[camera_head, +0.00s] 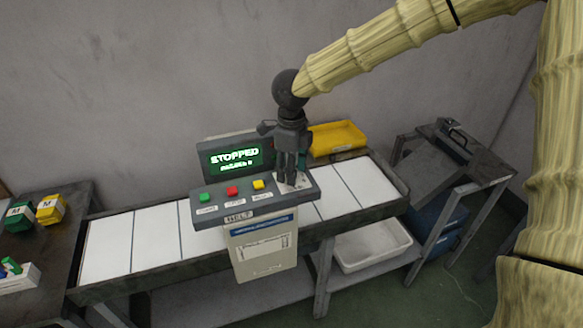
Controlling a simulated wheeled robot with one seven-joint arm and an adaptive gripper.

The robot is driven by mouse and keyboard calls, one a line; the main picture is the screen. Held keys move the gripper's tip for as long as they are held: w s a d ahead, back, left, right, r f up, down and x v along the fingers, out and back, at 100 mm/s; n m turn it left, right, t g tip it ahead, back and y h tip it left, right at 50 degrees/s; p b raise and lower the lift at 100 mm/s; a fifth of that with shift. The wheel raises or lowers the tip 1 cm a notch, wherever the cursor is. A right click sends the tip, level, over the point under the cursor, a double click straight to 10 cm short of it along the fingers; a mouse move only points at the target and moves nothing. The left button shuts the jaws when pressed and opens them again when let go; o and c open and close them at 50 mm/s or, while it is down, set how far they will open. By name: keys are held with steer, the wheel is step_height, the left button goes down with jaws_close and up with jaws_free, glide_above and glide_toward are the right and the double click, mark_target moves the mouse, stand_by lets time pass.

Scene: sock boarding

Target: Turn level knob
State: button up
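A grey control panel (212,213) stands at the front of the conveyor. It has a green, a red and a yellow button in a row. My gripper (288,182) points down over the right end of the panel, just right of the yellow button (258,184). Its fingertips are at or just above a pale plate there. The level knob is not clearly visible; the fingers cover that spot. I cannot tell whether the fingers touch or grip it.
The white-slatted conveyor (107,245) runs along the wall. A yellow bin (337,138) sits behind it, and a white tub (371,245) is below. Yellow and green blocks marked M (50,209) lie on a dark table at left. A metal stand (447,160) is at right.

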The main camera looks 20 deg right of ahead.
steer(key=c, duration=1.1)
steer(key=shift+o, duration=0.2)
steer(key=shift+r+m+p, duration=0.1)
steer(key=shift+m+p, duration=0.2)
steer(key=shift+m, duration=0.1)
steer(key=m+p, duration=0.1)
steer(key=m, duration=0.1)
steer(key=shift+m, duration=0.3)
steer(key=shift+w+m+p, duration=0.1)
steer(key=shift+m+p, duration=0.6)
steer(key=shift+m, duration=1.5)
steer(key=o, duration=1.1)
steer(key=shift+c, duration=0.2)
